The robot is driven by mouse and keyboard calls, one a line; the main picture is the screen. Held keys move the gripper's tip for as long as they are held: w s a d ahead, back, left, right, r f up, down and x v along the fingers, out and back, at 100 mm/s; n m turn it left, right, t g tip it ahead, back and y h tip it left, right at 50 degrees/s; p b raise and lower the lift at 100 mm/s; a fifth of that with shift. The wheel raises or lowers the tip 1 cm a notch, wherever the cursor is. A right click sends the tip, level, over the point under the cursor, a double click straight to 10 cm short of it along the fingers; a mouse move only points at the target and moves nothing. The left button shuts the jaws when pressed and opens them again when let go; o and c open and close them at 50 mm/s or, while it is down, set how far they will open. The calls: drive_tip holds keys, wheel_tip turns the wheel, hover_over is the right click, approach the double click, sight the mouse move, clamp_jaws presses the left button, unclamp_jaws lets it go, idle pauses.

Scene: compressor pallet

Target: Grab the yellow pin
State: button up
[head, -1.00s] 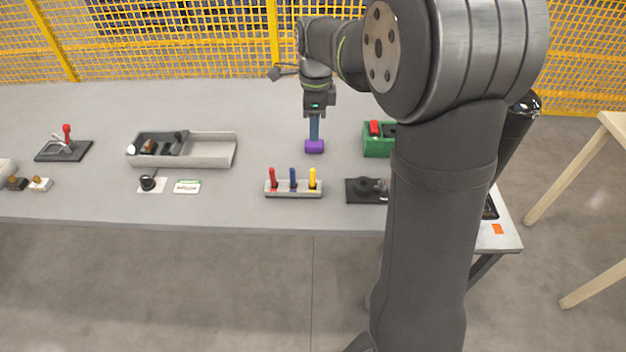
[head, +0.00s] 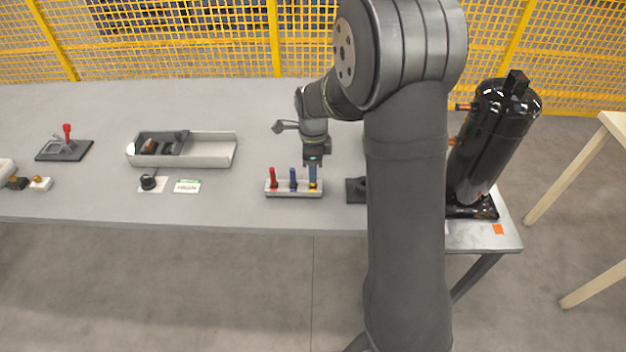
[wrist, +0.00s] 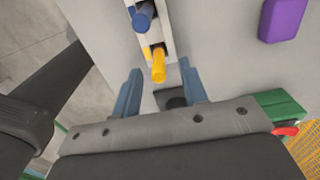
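The yellow pin (wrist: 158,66) stands in the pale rack, to one side of the blue pin (wrist: 143,17) in the wrist view. In the head view the rack (head: 283,195) holds the red pin (head: 273,178), the blue pin (head: 293,180) and the yellow pin (head: 313,187), which is mostly hidden behind my fingers. My gripper (head: 313,178) is over the rack's right end. In the wrist view my gripper (wrist: 158,82) is open, its two blue fingers on either side of the yellow pin, with gaps between them and the pin.
A purple block (wrist: 283,18) and a green container (wrist: 277,106) show in the wrist view. A grey tray (head: 212,152) and a black knob (head: 149,182) are left of the rack. A black compressor (head: 490,140) stands at the right. The table between tray and rack is clear.

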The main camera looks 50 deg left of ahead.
drive_tip(key=shift+s+f, duration=0.1)
drive_tip(key=shift+f, duration=1.4)
clamp_jaws()
drive_tip(key=shift+r, duration=0.1)
